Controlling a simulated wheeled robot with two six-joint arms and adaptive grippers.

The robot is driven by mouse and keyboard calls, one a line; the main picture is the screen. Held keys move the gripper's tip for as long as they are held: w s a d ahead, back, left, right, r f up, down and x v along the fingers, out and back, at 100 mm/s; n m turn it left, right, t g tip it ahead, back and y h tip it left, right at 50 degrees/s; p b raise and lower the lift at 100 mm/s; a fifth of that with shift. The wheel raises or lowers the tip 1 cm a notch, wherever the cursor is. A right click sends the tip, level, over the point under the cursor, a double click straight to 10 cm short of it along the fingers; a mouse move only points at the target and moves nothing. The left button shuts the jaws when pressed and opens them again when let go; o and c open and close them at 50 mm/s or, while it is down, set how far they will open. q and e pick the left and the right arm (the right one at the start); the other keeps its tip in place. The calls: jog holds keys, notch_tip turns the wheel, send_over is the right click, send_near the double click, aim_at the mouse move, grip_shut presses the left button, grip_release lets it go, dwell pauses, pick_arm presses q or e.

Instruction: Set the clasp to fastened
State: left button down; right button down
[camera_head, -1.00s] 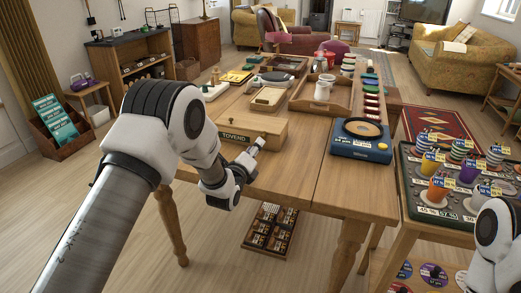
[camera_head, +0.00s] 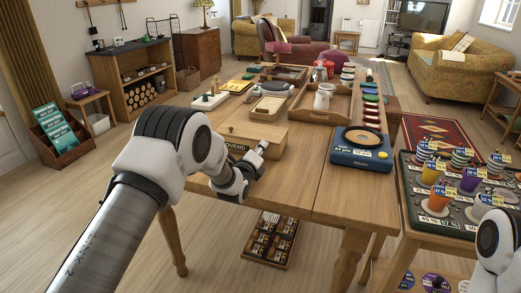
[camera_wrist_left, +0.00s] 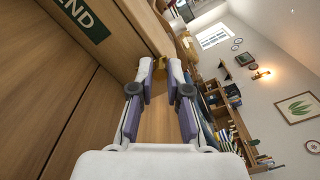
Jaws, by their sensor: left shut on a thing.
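A long wooden box (camera_head: 270,133) with a dark green label stands on the table (camera_head: 335,185). The label also shows large in the left wrist view (camera_wrist_left: 82,18), beside my fingers. My left gripper (camera_head: 261,150) is at the front right end of the box. In the left wrist view its two fingers (camera_wrist_left: 161,72) reach to the box's edge. I cannot make out the clasp's position. My right gripper is outside the view; only part of that arm shows at the lower right.
A blue scale (camera_head: 361,150) stands right of the box. A wooden tray (camera_head: 318,116) with a white jug (camera_head: 323,97) is behind it. A side table (camera_head: 432,228) with cups stands at the right. Bare tabletop lies in front of the box.

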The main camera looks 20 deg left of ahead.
pick_arm(q)
jog(key=shift+a+n, duration=0.15)
jog(key=shift+n, duration=0.65)
jog(key=c, duration=1.1)
grip_release()
jog(key=shift+c, duration=0.2)
jog(key=s, duration=1.2)
jog(key=shift+a, duration=0.3)
jog(key=shift+a, duration=0.1)
